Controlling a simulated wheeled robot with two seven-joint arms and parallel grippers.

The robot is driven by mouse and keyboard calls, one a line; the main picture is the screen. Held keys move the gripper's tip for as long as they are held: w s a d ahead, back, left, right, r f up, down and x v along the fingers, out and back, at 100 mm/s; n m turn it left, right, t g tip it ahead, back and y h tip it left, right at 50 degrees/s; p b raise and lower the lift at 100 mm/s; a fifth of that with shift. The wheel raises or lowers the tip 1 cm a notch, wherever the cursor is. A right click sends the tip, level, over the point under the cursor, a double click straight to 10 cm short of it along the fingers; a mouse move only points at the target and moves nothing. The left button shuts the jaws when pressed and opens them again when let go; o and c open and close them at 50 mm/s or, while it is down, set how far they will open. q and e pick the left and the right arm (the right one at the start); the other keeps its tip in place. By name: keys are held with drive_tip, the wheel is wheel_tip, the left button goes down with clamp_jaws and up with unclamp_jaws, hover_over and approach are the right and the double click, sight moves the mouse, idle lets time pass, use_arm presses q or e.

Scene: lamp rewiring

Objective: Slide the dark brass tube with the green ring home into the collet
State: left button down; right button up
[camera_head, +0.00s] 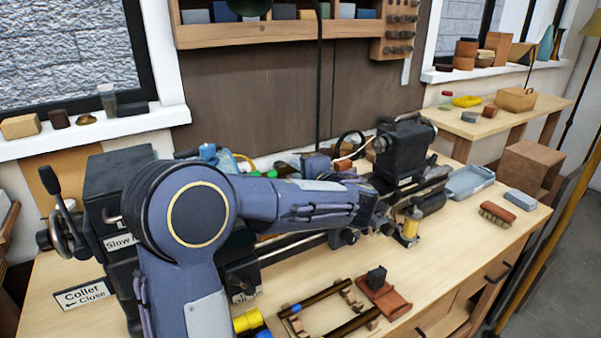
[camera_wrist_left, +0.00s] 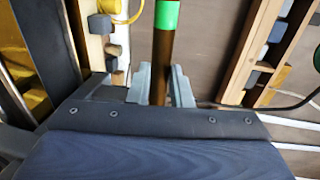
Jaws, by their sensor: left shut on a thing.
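In the left wrist view my left gripper (camera_wrist_left: 160,85) is shut on the brown brass tube (camera_wrist_left: 162,50). The tube's green ring (camera_wrist_left: 166,15) shows beyond the fingers, at the top edge. In the head view my left arm reaches right across the lathe, and its gripper end (camera_head: 382,212) is near the middle; the fingers are hard to make out. I cannot pick out the held tube there. The dark headstock (camera_head: 118,185) stands at the left, partly behind my arm. The collet is hidden, so I cannot tell how the tube sits relative to it. My right gripper is not in view.
A "Collet Close" sign (camera_head: 83,295) lies front left. A wooden rack (camera_head: 350,297) at the front carries dark tubes, one with a blue ring (camera_head: 296,308). A dark tailstock (camera_head: 405,150), blue tray (camera_head: 468,181) and brush (camera_head: 497,213) are to the right. The front-right bench top is mostly clear.

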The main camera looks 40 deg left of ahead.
use_arm(q)
drive_tip(key=shift+s+a+b, duration=0.3)
drive_tip(key=shift+s+b, duration=0.05)
drive_tip(key=shift+s, duration=0.3)
drive_tip(key=c, duration=1.2)
unclamp_jaws()
drive_tip(key=shift+c, duration=0.2)
drive_tip(key=b+v, duration=0.1)
drive_tip(key=v, duration=0.7)
drive_tip(key=shift+b, duration=0.3)
